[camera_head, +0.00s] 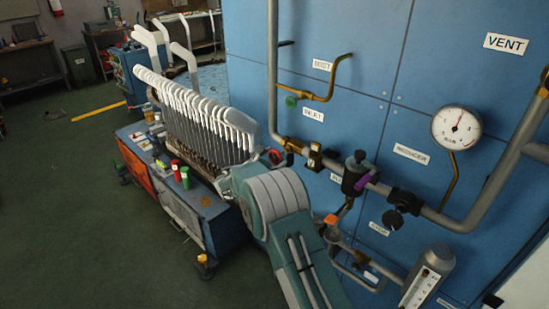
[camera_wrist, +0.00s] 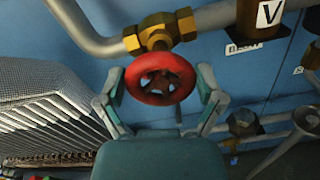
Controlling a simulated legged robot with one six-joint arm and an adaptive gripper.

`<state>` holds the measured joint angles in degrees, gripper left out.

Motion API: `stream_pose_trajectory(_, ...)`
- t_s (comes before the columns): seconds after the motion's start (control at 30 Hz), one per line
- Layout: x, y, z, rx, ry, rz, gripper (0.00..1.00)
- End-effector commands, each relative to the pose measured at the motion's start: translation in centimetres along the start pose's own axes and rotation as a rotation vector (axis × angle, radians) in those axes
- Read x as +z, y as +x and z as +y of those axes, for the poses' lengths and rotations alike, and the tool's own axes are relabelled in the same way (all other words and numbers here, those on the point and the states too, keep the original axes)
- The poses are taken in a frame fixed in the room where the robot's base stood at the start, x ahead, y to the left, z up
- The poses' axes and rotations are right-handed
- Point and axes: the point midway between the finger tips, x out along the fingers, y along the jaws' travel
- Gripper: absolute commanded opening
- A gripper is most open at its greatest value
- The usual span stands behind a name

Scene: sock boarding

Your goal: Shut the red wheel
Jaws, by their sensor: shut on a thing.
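The red wheel (camera_wrist: 160,73) is a spoked handwheel on a brass valve body (camera_wrist: 157,37) in the grey pipe along the blue panel. My gripper (camera_wrist: 161,84) has one finger at the left of the rim and one at the right, shut on the wheel. In the head view my arm reaches to the panel and the red wheel (camera_head: 274,157) shows small and dark just past it. The gripper's fingers are hidden there.
A rack of white sock forms (camera_head: 205,115) stands left of the wheel on a blue bench (camera_head: 208,225). Right along the pipe are a black valve with a purple part (camera_head: 359,175) and a gauge (camera_head: 456,128). The floor at left is mostly clear.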

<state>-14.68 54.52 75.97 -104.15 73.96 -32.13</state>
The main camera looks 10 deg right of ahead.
Motion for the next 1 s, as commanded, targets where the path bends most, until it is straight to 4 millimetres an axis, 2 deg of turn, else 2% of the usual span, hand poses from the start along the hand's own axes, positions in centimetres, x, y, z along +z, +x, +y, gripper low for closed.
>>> stream_pose_trajectory(1.0, -0.20, 0.09, -0.41, 0.003, 0.964, 0.002, 0.39)
